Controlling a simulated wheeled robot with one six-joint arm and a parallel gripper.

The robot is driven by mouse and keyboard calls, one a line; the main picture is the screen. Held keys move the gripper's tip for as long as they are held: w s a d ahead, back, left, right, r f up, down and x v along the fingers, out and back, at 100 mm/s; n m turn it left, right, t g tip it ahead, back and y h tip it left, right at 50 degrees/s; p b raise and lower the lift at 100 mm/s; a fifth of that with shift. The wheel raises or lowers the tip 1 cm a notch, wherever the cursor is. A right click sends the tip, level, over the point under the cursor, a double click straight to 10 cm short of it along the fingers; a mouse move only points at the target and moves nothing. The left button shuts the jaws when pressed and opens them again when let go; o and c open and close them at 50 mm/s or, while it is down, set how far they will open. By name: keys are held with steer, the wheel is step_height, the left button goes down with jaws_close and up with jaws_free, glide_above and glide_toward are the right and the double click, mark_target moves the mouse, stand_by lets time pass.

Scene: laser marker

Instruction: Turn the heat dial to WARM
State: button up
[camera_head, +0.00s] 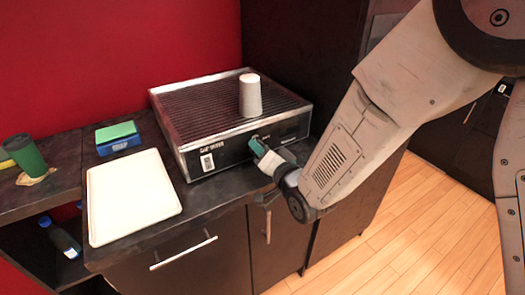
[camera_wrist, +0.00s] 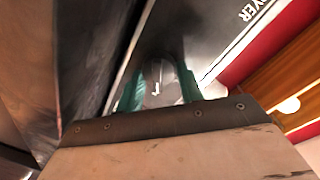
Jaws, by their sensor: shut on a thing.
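The heat dial (camera_wrist: 160,86) is a dark round knob with a light pointer mark, seen in the wrist view between my green fingertips. It sits on the black front panel (camera_head: 229,155) of a cup warmer (camera_head: 205,103) with a ribbed top. My gripper (camera_head: 257,147) is at that panel, right of its middle, and shut on the dial. In the head view the dial is mostly hidden by my fingers. Which setting the pointer is on cannot be read. Small white lettering shows on the panel beside my gripper.
A pale cup (camera_head: 250,97) stands upside down on the warmer's top. A white tray (camera_head: 130,198) lies left of the warmer, on the counter. A white switch (camera_head: 207,162) is on the panel's left.

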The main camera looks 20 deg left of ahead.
steer(key=o, duration=1)
steer(key=v, duration=0.7)
steer(key=shift+s+d, duration=0.25)
steer(key=shift+d, duration=0.05)
steer(key=w+d+r+g+h, duration=0.1)
steer(key=w+d+r+h, duration=0.2)
steer(key=d, duration=0.8)
steer(key=d+r+g+h, duration=0.25)
steer(key=d+h, duration=0.35)
steer(key=d, duration=0.4)
steer(key=s+d+r+g+h, duration=0.1)
steer(key=s+d+r+g, duration=0.1)
steer(key=s+d, duration=0.4)
steer(key=s+d+r+g+h, duration=0.1)
steer(key=s+d+r+g, duration=0.1)
steer(key=s+d, duration=0.4)
steer(key=s+d+r+g+h, duration=0.1)
steer(key=s+d+r+g, duration=0.2)
steer(key=s, duration=0.9)
steer(key=shift+s+d+h, duration=0.1)
steer(key=shift+d+h, duration=0.2)
steer(key=shift+d, duration=1.15)
